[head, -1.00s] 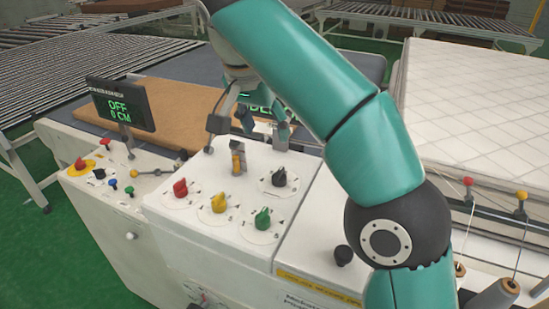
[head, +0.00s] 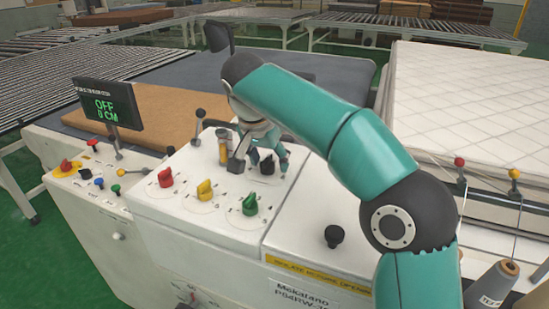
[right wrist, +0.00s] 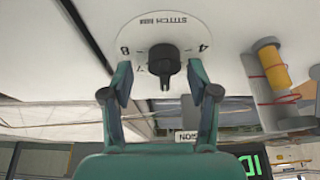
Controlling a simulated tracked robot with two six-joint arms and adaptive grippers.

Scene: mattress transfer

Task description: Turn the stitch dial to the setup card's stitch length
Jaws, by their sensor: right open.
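The black stitch dial (head: 267,166) is at the back right of the white sloped panel (head: 190,212), partly behind my right gripper (head: 260,165). In the right wrist view the stitch dial (right wrist: 163,60) sits on a white disc marked "STITCH MM", with 8 and 4 readable; another numeral is partly hidden. Its ridge points down in that picture, toward my gripper. My right gripper (right wrist: 161,82) is open, with one finger on each side of the dial's lower part; I cannot tell whether they touch it. I cannot make out a setup card. My left gripper is out of view.
Red (head: 166,177), yellow (head: 205,190) and green (head: 250,204) knobs stand close in front. A yellow spool (right wrist: 271,65) with red thread is beside the dial. A display (head: 106,104) reads "OFF 0 CM". A mattress (head: 475,105) lies at right.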

